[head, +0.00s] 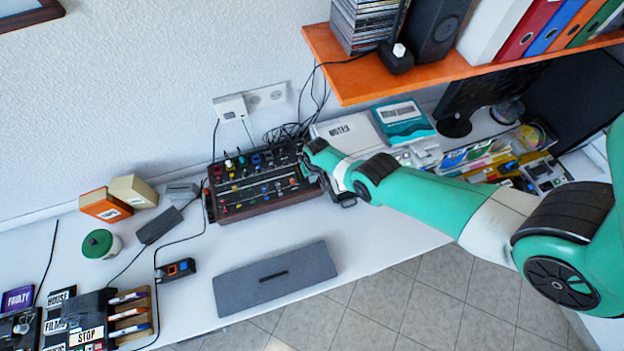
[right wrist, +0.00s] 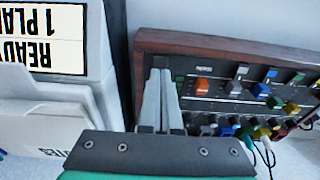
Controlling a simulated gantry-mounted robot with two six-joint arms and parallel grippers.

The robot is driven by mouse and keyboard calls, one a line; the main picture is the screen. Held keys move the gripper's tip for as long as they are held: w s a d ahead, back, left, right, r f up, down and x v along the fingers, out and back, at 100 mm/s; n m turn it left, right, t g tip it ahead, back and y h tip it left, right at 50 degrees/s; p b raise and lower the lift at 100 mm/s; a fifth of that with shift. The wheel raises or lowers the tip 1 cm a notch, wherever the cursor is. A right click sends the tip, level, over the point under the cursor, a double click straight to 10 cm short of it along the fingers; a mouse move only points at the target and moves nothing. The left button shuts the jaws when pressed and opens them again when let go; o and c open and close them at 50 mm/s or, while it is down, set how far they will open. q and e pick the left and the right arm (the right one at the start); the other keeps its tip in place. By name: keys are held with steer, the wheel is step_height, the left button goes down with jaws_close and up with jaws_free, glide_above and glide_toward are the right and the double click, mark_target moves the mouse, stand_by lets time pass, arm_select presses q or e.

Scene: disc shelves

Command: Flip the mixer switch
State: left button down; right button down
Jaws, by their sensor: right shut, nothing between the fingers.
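The mixer (head: 255,183) is a dark panel with wooden edges and many coloured knobs, on the white desk against the wall. In the right wrist view the mixer's wooden rim (right wrist: 230,42) runs across the top, and an orange control (right wrist: 203,85) sits near its corner. I cannot tell which control is the switch. My right gripper (head: 308,171) is at the mixer's right end. In the right wrist view the gripper (right wrist: 162,75) is shut and empty, its fingertips over the panel's corner beside the orange control. Contact cannot be told. My left gripper is not in view.
An orange shelf (head: 440,76) with a speaker and binders overhangs the desk at the right. A white labelled box (right wrist: 60,95) stands close beside my right fingers. Cables (head: 290,130) lie behind the mixer. A grey flat case (head: 275,280) lies in front.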

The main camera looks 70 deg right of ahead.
mark_target(313, 185)
step_height(313, 185, up, 5)
steer(key=p, duration=0.4)
stand_by(0.4)
